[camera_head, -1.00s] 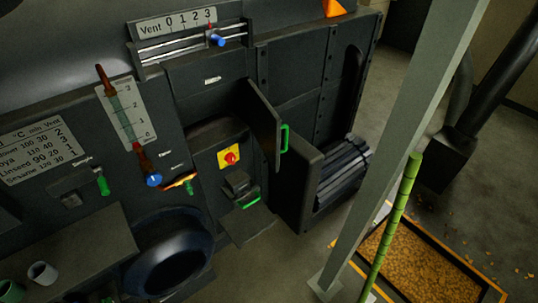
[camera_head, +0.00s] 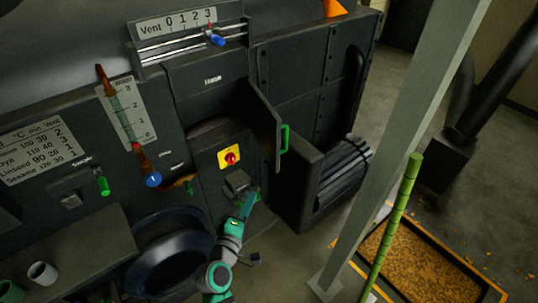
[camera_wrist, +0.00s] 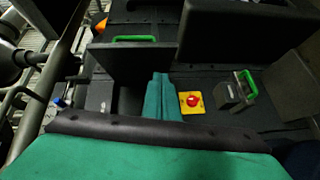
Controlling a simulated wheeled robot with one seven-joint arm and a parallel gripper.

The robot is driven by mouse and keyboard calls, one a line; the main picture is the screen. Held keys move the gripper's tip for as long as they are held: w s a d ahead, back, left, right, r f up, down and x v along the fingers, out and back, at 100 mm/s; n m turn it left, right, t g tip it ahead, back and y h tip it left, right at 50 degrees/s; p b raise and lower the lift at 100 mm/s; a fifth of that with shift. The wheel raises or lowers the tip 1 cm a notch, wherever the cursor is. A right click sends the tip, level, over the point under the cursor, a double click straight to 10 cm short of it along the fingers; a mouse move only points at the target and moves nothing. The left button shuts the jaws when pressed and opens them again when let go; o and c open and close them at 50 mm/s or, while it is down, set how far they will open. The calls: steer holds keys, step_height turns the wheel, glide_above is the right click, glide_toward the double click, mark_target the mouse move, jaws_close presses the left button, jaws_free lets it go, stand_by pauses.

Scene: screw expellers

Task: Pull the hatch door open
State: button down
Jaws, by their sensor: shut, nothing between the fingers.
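The dark hatch door (camera_head: 264,124) stands swung out from the machine front, with a green handle (camera_head: 285,138) on its outer edge. In the wrist view, a dark panel (camera_wrist: 120,62) with a green handle (camera_wrist: 134,38) looks like this door, beyond and left of my fingertips. My gripper (camera_head: 249,198) is low in front of the machine, below the door's handle and apart from it. In the wrist view my teal fingers (camera_wrist: 160,78) are together and hold nothing. In the head view my gripper hides the lower green handle, which shows in the wrist view (camera_wrist: 247,82).
A red knob on a yellow plate (camera_head: 230,157) is on the machine front, above my gripper. A dark box with slats (camera_head: 342,170) stands right of the door. A grey post (camera_head: 400,140) and a green pole (camera_head: 392,225) rise on the right. A round dark basin (camera_head: 170,255) is lower left.

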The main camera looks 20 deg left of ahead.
step_height(320, 180, up, 6)
steer(key=w+a+h, duration=0.1)
steer(key=w+a, duration=0.1)
steer(key=w, duration=0.1)
glide_toward(274, 146)
steer(key=w+a, duration=0.2)
steer(key=w, duration=0.1)
steer(key=shift+w+d+f+n+t, duration=0.1)
steer(key=shift+w+d+n+t, duration=0.1)
steer(key=shift+w+d, duration=0.4)
steer(key=shift+w+d+f+n+t, duration=0.1)
steer(key=shift+w+d+f+t, duration=0.1)
steer(key=shift+w+d, duration=0.35)
steer(key=shift+s+d, duration=0.15)
